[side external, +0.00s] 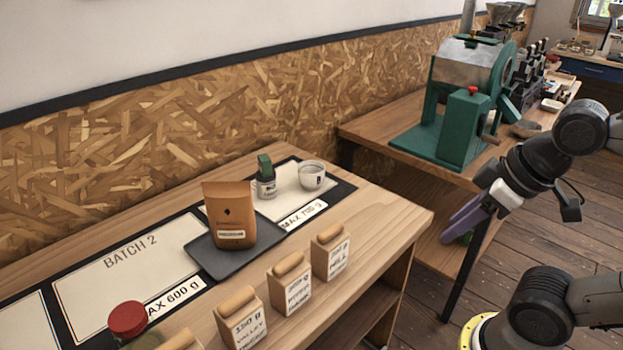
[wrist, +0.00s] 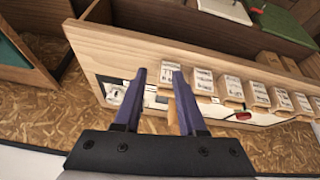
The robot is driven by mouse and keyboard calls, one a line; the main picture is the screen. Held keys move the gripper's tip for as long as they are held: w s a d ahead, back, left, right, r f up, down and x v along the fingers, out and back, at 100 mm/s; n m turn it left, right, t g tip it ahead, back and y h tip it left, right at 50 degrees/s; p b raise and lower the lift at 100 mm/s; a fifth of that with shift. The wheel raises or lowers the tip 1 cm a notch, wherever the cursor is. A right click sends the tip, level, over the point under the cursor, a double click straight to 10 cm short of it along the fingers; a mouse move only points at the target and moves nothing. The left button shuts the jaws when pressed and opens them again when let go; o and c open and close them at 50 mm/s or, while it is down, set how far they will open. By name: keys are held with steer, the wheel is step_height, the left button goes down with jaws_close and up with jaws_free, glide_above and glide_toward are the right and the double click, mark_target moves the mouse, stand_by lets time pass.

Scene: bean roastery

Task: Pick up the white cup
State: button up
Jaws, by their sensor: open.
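The white cup (side external: 312,178) stands upright on the pale mat near the right end of the wooden bench in the side view. A small bottle with a green cap (side external: 265,178) stands just left of it. My gripper (side external: 458,232), with purple fingers, hangs off to the right of the bench, well apart from the cup. In the wrist view my gripper (wrist: 161,76) has its two fingers spread with nothing between them. There the cup's end of the bench lies around the left finger, too small to make out clearly.
A brown bag (side external: 230,215) stands on a dark tray (side external: 205,259) left of the cup. Several wooden blocks with labels (side external: 290,284) line the bench's front edge. A red-lidded jar (side external: 128,319) is at the lower left. A green roaster machine (side external: 463,125) stands on the table behind.

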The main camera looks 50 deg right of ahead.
steer(key=w+d+r+n, duration=0.2)
steer(key=w+r+n, duration=0.8)
steer(key=w+r, duration=0.65)
steer(key=n+g, duration=0.3)
steer(key=g, duration=0.2)
glide_above(318, 176)
step_height(318, 176, down, 28)
steer(key=shift+w+d+f, duration=0.1)
steer(key=shift+f, duration=2.75)
jaws_close()
